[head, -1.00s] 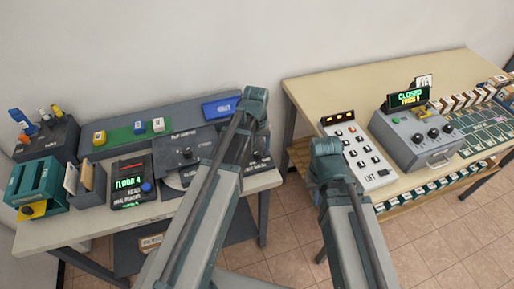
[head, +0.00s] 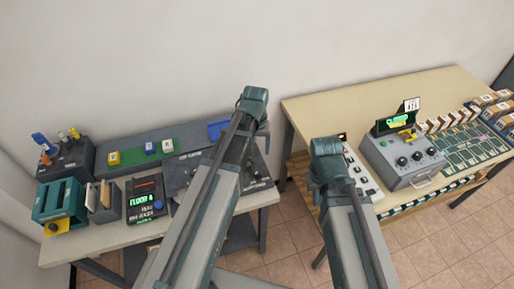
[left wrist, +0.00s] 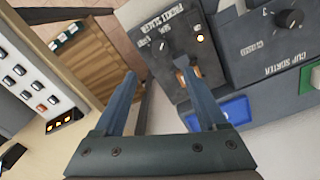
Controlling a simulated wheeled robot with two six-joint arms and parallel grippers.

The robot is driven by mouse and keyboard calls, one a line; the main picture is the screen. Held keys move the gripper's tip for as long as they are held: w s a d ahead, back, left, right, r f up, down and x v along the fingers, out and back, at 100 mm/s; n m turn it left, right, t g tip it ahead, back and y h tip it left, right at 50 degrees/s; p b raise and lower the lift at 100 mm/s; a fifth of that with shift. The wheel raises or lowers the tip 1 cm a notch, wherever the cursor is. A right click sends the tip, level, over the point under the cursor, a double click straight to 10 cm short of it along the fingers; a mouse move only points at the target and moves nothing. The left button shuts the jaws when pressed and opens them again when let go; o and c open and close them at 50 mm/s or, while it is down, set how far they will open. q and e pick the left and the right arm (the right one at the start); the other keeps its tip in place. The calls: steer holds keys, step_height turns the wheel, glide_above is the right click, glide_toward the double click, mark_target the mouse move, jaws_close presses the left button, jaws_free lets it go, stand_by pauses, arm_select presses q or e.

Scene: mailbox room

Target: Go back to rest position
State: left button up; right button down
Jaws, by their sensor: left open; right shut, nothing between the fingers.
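My left arm and my right arm reach up from the bottom of the head view, with their upper joints bent over in front of the gap between two tables.
The left table (head: 100,252) holds a teal box (head: 60,202), a floor display (head: 146,200) and grey control panels. The right table (head: 330,108) holds a grey console (head: 405,158), a switch panel (head: 362,180) and rows of small boxes. Tiled floor (head: 295,245) shows between them.

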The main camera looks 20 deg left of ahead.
arm_select(q)
steer(key=shift+r, duration=0.5)
arm_select(e)
steer(key=shift+r, duration=0.5)
arm_select(q)
steer(key=s+d+f+m+y+b, duration=0.1)
steer(key=s+d+m, duration=0.4)
steer(key=s+d, duration=0.6)
steer(key=s+f, duration=0.1)
steer(key=s, duration=0.2)
steer(key=shift+s+m+b, duration=0.2)
steer(key=shift+m+b, duration=0.15)
steer(key=shift+m, duration=0.05)
arm_select(e)
step_height(320, 180, down, 2)
arm_select(q)
steer(key=shift+a, duration=0.1)
